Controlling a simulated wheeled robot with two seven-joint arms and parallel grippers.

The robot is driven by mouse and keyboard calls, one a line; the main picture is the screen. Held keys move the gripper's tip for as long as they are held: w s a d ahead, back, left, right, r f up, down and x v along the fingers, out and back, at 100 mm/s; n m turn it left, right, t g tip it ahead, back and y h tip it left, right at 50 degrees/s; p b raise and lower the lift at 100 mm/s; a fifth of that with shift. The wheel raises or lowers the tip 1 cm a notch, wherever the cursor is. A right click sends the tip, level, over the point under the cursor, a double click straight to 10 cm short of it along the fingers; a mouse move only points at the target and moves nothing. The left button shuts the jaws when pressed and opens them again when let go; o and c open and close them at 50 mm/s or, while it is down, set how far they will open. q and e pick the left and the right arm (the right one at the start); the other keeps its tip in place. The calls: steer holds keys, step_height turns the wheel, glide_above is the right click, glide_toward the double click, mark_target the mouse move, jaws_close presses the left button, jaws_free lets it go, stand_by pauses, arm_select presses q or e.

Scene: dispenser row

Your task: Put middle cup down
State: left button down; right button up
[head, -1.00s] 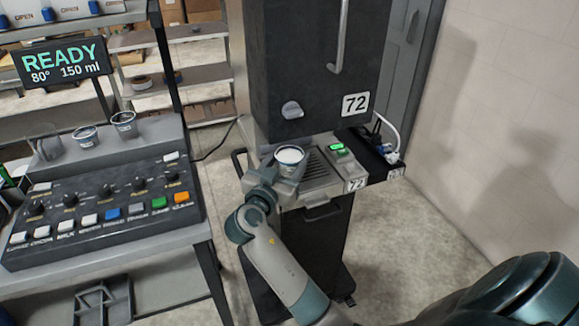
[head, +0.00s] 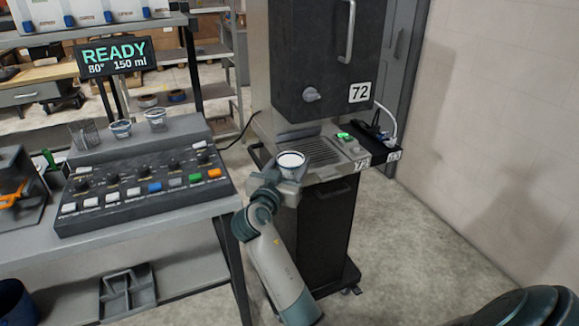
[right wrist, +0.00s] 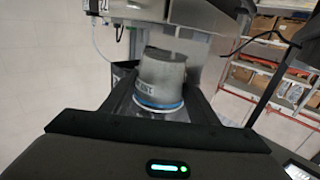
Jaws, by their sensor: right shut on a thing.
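My right gripper (head: 284,180) is shut on a cup (head: 291,162) with white contents and holds it upright. In the head view the cup is at the front left edge of the drip tray (head: 322,150) of the machine marked 72. Whether it touches anything beneath cannot be told. In the right wrist view the cup (right wrist: 160,82), grey with a blue band, sits between the two dark fingers. My left gripper is not in view.
The machine (head: 315,60) stands on a dark cart. A button panel (head: 145,190) on a bench is at the left, under a READY display (head: 115,56). A wire holder (head: 84,133) stands beside the cups. Cables and a dark box (head: 365,135) are right of the tray.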

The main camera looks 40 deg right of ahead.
steer(key=shift+d, duration=0.1)
stand_by(0.4)
steer(key=shift+s+a+f, duration=0.2)
steer(key=shift+a+f, duration=0.05)
steer(key=shift+f, duration=0.05)
steer(key=s+a+f+n+t+y, duration=0.3)
steer(key=s+a+n+y, duration=0.2)
steer(key=s+a, duration=0.5)
steer(key=s+a+f+n+t+y, duration=0.3)
steer(key=s+a+n+y, duration=0.3)
steer(key=s+a+y, duration=0.3)
steer(key=s+a+t, duration=0.1)
steer(key=a, duration=0.2)
steer(key=shift+s+f+t+y, duration=0.2)
steer(key=shift+s+t+y, duration=0.1)
steer(key=shift+y, duration=0.1)
steer(key=shift+a, duration=0.2)
